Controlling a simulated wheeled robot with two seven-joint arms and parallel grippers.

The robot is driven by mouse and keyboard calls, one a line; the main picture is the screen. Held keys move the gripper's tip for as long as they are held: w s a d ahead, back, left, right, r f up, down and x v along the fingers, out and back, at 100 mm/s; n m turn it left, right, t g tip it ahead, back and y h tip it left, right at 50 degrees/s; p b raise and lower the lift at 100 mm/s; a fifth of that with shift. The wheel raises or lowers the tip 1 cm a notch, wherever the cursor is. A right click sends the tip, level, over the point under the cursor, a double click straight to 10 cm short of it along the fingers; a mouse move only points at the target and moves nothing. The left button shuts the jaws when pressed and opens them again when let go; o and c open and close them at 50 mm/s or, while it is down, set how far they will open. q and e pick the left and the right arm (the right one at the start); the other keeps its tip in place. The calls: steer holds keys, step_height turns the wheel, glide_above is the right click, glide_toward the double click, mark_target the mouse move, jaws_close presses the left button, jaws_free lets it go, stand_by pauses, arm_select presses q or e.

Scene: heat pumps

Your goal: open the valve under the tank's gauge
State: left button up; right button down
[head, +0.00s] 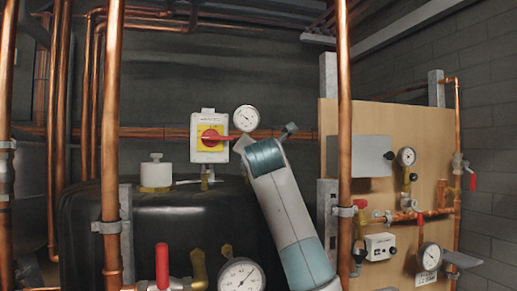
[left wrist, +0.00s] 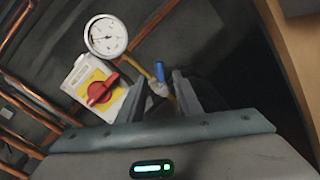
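The round white gauge (head: 246,118) stands above the black tank (head: 90,225) in the head view; it also shows in the left wrist view (left wrist: 105,36). A brass pipe runs from it to a small valve with a blue handle (left wrist: 159,71). My left gripper (left wrist: 158,79) is open, its fingers on either side of the valve in the picture; I cannot tell whether they touch it. In the head view my left arm rises from the bottom to just below and right of the gauge and hides the valve. My right gripper is not in view.
A red rotary switch on a yellow plate (head: 210,138) sits just left of the gauge. Vertical copper pipes (head: 344,120) stand in front. A red-handled valve (head: 162,265) and another gauge (head: 241,275) are at the bottom. A wooden board (head: 400,130) with fittings is at right.

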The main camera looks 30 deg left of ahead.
arm_select(q)
steer(key=p+x, duration=0.3)
steer(key=x, duration=0.3)
steer(key=shift+w+a, duration=0.1)
steer(key=shift+w, duration=0.1)
jaws_close()
